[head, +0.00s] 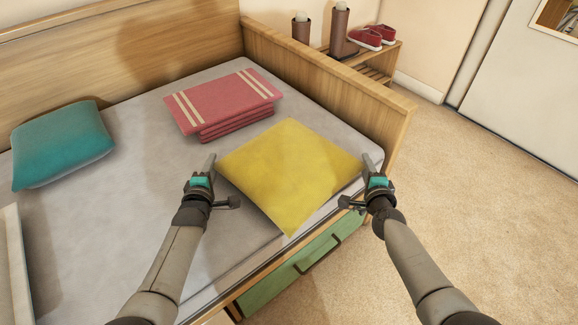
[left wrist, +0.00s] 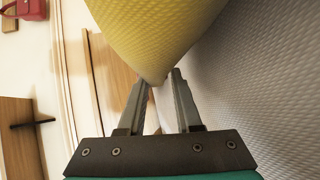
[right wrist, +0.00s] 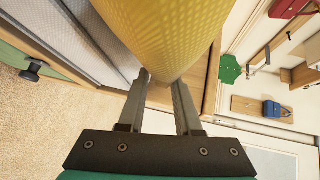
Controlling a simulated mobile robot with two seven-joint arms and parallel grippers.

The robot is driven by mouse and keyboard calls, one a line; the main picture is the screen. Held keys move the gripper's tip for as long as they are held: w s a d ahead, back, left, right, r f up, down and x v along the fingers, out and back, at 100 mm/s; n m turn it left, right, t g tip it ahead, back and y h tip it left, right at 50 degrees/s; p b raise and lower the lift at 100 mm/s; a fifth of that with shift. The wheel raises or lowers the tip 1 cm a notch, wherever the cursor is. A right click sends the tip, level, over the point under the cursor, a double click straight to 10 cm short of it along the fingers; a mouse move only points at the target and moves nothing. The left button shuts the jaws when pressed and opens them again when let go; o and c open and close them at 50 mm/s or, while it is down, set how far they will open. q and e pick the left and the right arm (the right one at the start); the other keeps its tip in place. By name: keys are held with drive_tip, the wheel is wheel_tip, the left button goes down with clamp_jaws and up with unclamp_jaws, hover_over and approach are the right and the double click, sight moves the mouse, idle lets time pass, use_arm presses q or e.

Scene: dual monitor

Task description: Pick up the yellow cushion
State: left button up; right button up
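The yellow cushion (head: 290,172) is a square, plump pillow at the right part of the grey bed, its near corner reaching out past the bed's front edge. My left gripper (head: 210,165) is at its left corner; in the left wrist view the cushion's corner (left wrist: 150,40) sits between the fingertips, which look closed on it. My right gripper (head: 372,170) is at its right corner; in the right wrist view that corner (right wrist: 160,35) likewise sits between the fingertips. The cushion's underside is hidden, so I cannot tell whether it touches the mattress.
A stack of folded red towels (head: 222,100) lies just behind the cushion. A teal pillow (head: 62,143) lies at the left. The wooden bed end (head: 325,75) rises behind and right. A green drawer (head: 300,268) is below the bed. The floor at the right is clear.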

use_arm(q)
drive_tip(key=shift+d+f, duration=0.1)
drive_tip(key=shift+d, duration=0.2)
use_arm(e)
drive_tip(key=shift+a+f, duration=0.15)
drive_tip(key=shift+a, duration=0.2)
